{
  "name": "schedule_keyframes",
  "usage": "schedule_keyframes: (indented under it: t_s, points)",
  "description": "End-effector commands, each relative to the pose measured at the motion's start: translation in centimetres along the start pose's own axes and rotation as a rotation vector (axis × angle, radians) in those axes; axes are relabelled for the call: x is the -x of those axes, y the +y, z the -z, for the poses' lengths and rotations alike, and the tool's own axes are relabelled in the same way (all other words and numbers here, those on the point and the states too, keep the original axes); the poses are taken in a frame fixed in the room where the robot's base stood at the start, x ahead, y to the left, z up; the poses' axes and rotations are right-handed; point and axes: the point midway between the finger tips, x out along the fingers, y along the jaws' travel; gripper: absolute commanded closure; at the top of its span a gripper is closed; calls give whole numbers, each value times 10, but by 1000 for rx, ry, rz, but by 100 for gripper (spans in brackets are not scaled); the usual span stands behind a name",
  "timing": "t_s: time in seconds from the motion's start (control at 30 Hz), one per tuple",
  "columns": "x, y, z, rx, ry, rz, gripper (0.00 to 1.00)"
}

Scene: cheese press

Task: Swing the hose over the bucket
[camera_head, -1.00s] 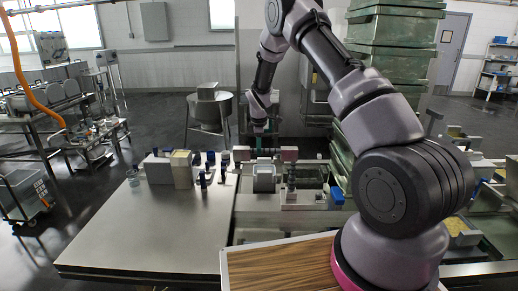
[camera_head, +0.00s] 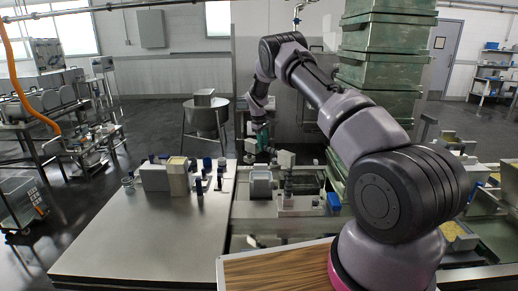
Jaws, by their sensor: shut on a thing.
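My gripper (camera_head: 262,146) is far off and small, above the press fixture at the back of the worktop. It is shut on a short crossbar with pale grey blocks at its ends; the right block (camera_head: 286,158) shows clearly. The bar sits at a slant, and the exact grip is too small to see. A dark green part shows at the gripper. An orange hose (camera_head: 18,75) hangs at the far left, well apart from my gripper. I cannot single out a bucket; a grey rounded metal box (camera_head: 261,184) stands below the bar.
A steel table (camera_head: 130,240) has a bare front, with pale boxes (camera_head: 178,180) and several blue-topped items at its back. Stacked green crates (camera_head: 378,75) rise behind my arm. A metal vat on legs (camera_head: 205,120) stands behind.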

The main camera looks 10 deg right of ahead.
Motion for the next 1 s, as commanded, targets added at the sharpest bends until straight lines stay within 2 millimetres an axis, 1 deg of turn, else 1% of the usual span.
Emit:
schedule_keyframes:
  t_s: [0.03,0.2,0.4,0.63,1.0]
  points:
    - [-2,7,1,-37,-6,-2,100]
    - [-5,25,-1,-154,-29,-1,100]
    - [-8,38,-3,-245,-48,-1,100]
    - [-9,45,-6,-296,-59,-1,100]
    - [-9,46,-6,-306,-61,0,100]
